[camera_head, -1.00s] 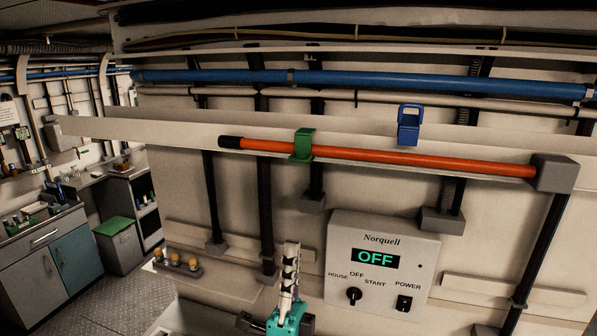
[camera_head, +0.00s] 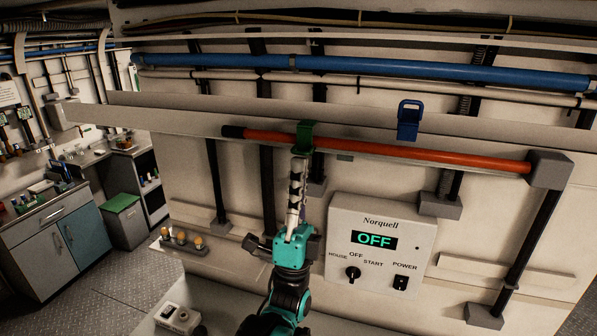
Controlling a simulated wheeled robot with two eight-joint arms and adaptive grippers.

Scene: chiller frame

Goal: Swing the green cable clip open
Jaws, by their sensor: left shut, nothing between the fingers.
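The green cable clip (camera_head: 305,136) sits around the orange cable (camera_head: 400,152) on the wall rail, left of the middle. My left gripper (camera_head: 299,162) reaches up from below, its teal body lower down and its shut fingers just under the clip. The fingertips overlap the clip's lower edge in the picture; I cannot tell whether they touch it. The fingers hold nothing. My right gripper is not in view.
A grey control box (camera_head: 380,245) reading OFF is at lower right of my gripper. A small shelf with egg-like items (camera_head: 180,240) is at left.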

